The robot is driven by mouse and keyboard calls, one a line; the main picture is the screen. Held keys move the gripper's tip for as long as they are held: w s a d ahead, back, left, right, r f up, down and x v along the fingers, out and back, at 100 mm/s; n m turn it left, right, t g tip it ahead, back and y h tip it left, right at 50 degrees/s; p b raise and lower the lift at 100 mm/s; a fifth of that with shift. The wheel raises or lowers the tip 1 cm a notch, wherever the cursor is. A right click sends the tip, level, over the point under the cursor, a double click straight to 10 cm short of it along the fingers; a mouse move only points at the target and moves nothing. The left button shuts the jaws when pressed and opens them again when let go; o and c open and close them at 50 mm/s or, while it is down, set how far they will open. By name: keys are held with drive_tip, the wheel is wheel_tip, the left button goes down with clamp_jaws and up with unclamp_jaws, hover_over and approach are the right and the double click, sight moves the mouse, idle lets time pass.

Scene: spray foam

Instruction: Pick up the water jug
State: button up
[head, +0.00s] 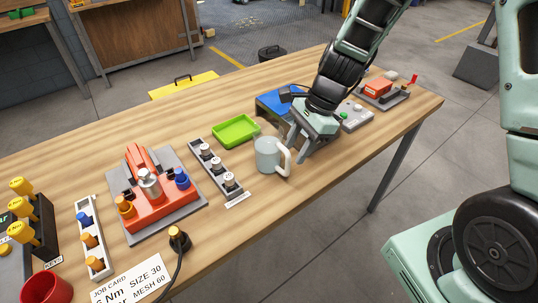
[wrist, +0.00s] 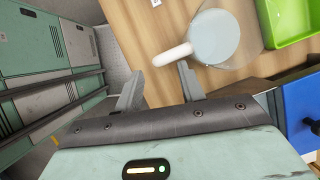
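The water jug (head: 268,155) is a pale grey-blue cup-like vessel with a white handle on its right side, standing upright on the wooden table. In the wrist view the jug (wrist: 215,38) is seen from above, its handle pointing toward my fingers. My gripper (head: 298,154) is just right of the jug, angled down beside the handle. In the wrist view my gripper (wrist: 160,76) has its two fingers spread apart with nothing between them. The handle lies just beyond the fingertips. I cannot tell whether a finger touches it.
A green tray (head: 236,130) and a grey rack with several fittings (head: 216,168) stand left of the jug. A blue bin (head: 276,106) is behind my gripper. A red fixture (head: 160,200) is farther left. The table's front edge is close to the jug.

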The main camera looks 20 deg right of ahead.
sight(290, 159)
drive_tip(key=x, duration=0.5)
drive_tip(key=shift+a+f, duration=0.1)
drive_tip(key=shift+f, duration=0.25)
clamp_jaws()
